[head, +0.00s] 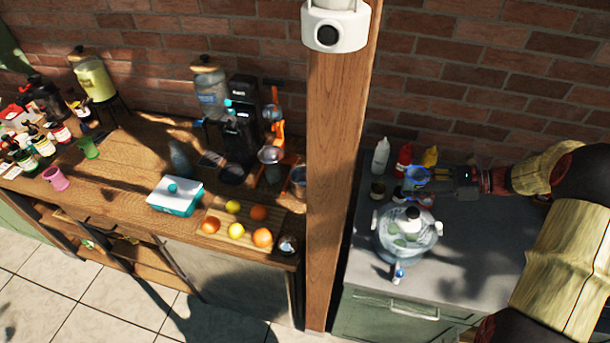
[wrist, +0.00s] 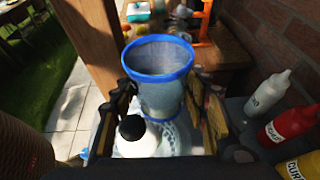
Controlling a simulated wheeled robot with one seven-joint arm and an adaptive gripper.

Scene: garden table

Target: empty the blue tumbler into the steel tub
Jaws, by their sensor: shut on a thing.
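The blue tumbler (head: 417,178) is a translucent cup with a bright blue rim. It also shows in the wrist view (wrist: 160,85), roughly upright, its mouth facing up. My gripper (head: 462,181) is shut on it, with a finger on either side in the wrist view (wrist: 165,115). The inside looks pale; I cannot tell what it holds. A small grey metal vessel (head: 298,176) beside the wooden post may be the steel tub; the post partly hides it, and I cannot be sure.
A clear round vessel (head: 405,238) with a black-topped white item stands just in front of the tumbler. White (head: 381,155), red (head: 404,160) and yellow (head: 430,157) bottles stand behind. The thick wooden post (head: 337,180) separates the grey counter from the wooden table, where fruit lies.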

